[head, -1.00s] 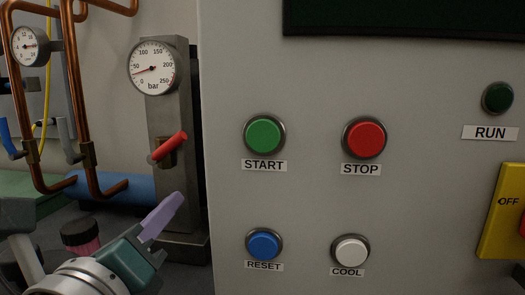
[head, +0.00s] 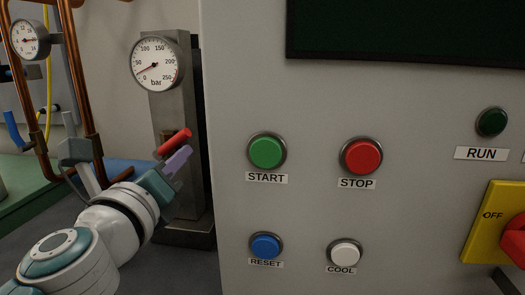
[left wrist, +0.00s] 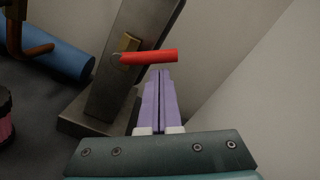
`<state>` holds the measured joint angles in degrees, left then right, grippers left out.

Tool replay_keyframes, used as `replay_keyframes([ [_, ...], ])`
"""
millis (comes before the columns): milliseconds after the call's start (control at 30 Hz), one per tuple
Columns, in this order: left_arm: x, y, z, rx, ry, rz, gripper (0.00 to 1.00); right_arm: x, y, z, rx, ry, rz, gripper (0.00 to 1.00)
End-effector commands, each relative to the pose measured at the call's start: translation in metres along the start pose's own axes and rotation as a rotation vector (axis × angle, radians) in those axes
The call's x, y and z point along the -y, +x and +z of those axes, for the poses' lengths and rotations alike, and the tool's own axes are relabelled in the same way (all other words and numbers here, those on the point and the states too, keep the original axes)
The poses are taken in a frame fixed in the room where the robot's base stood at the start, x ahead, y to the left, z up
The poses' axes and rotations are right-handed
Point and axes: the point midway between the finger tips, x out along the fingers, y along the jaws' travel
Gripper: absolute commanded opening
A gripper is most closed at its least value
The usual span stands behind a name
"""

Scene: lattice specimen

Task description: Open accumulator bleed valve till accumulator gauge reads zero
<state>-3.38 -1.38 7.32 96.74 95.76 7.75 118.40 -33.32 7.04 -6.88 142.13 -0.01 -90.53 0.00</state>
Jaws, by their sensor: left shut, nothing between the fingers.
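The accumulator gauge (head: 155,63), a round white dial marked in bar, sits atop a grey metal post. Its needle points low, between 0 and 50. Below it on the post is the bleed valve's red lever (head: 174,143), slanting up to the right. The lever also shows in the left wrist view (left wrist: 150,57), lying nearly level across a brass body (left wrist: 128,50). My left gripper (head: 180,159) has its purple fingers shut and empty, just below the lever. In the left wrist view the fingertips (left wrist: 159,73) are close under the lever; I cannot tell whether they touch. My right gripper is not in view.
A grey panel with START (head: 266,152), STOP (head: 361,156), RESET (head: 265,246) and COOL (head: 345,253) buttons stands close right of the post. Copper pipes (head: 83,80) and a second gauge (head: 30,40) are at left. A blue cylinder (left wrist: 55,50) lies behind.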

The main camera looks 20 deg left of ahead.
Motion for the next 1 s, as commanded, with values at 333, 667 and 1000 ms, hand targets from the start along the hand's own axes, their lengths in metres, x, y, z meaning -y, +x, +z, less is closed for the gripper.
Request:
replay_keyframes([
  [333,0.001,0.0,0.004,0.0,-0.052,0.003,0.0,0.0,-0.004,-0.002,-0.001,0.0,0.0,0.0],
  [667,0.001,0.001,0.007,0.0,-0.098,0.004,0.0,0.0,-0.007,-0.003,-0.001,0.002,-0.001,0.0],
  [1000,-0.002,0.003,0.015,0.001,-0.172,0.009,0.0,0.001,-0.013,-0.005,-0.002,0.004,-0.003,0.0],
])
